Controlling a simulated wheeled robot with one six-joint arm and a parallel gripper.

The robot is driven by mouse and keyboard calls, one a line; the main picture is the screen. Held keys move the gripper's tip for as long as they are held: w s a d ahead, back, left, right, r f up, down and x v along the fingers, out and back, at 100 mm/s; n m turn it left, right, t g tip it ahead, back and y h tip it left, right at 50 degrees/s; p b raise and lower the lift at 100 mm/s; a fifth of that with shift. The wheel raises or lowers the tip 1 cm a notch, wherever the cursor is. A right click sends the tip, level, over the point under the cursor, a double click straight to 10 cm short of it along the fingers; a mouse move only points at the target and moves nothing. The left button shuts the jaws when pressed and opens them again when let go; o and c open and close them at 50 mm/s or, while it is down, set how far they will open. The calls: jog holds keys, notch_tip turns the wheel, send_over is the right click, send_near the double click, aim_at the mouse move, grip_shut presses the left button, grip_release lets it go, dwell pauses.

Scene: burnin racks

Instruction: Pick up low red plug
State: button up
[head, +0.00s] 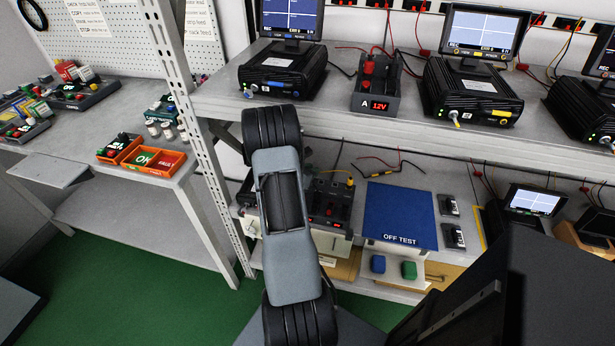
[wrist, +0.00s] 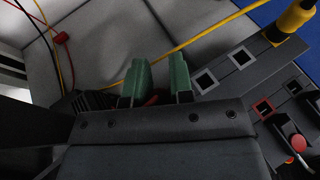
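In the wrist view the two green fingertips of my gripper (wrist: 158,82) stand apart with a gap between them. A small piece of something red (wrist: 152,100) shows low in the gap, mostly hidden by the gripper body. I cannot tell if it is a plug or touches a finger. A dark socket box lies just right of the fingers, with square sockets, one rimmed red (wrist: 263,108), and a red knob-like part (wrist: 298,143). In the head view my arm covers the gripper and part of the dark lower box (head: 340,190), whose red parts are small.
A yellow plug (wrist: 295,18) with its cable stands at the wrist view's upper right. A loose red lead end (wrist: 61,38) lies at upper left.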

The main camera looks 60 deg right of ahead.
jog(key=shift+c, duration=1.3)
jog(key=shift+r, duration=0.15)
jog(key=s+a+r+p, duration=0.1)
jog(key=s+a+r, duration=0.3)
jog(key=a+r, duration=0.8)
jog(key=shift+v, duration=0.8)
jog(key=shift+s+r, duration=0.1)
jog(key=shift+s, duration=0.05)
